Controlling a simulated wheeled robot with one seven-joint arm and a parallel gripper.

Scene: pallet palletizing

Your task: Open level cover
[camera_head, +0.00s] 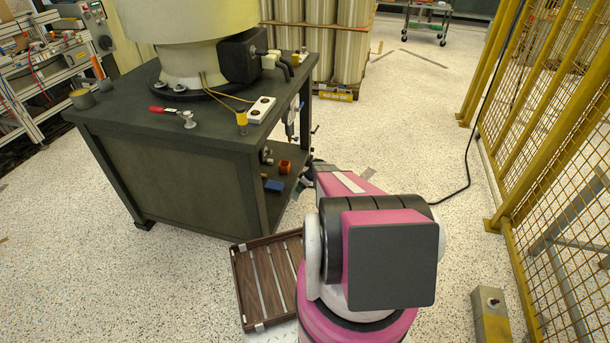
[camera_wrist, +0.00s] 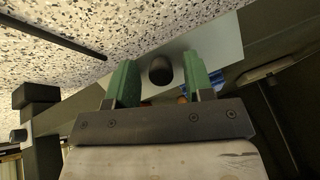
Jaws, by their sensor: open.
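My gripper (camera_wrist: 158,64) shows in the wrist view with two green fingers apart and nothing clasped. A dark round knob (camera_wrist: 160,72) on a pale flat plate (camera_wrist: 222,42) appears between the fingertips, with room on both sides. This plate may be the level cover, but I cannot tell for sure. In the head view my pink arm reaches toward the right side of the dark workbench (camera_head: 185,185), and my gripper is hidden there. Small fittings (camera_head: 292,115) hang on that side of the bench.
A blue item (camera_head: 274,186) and an orange item (camera_head: 284,167) lie on the bench's lower shelf. A brown slatted tray (camera_head: 262,285) is on the floor beside my arm. A yellow mesh fence (camera_head: 560,150) stands right. Speckled floor (camera_head: 420,120) is clear behind.

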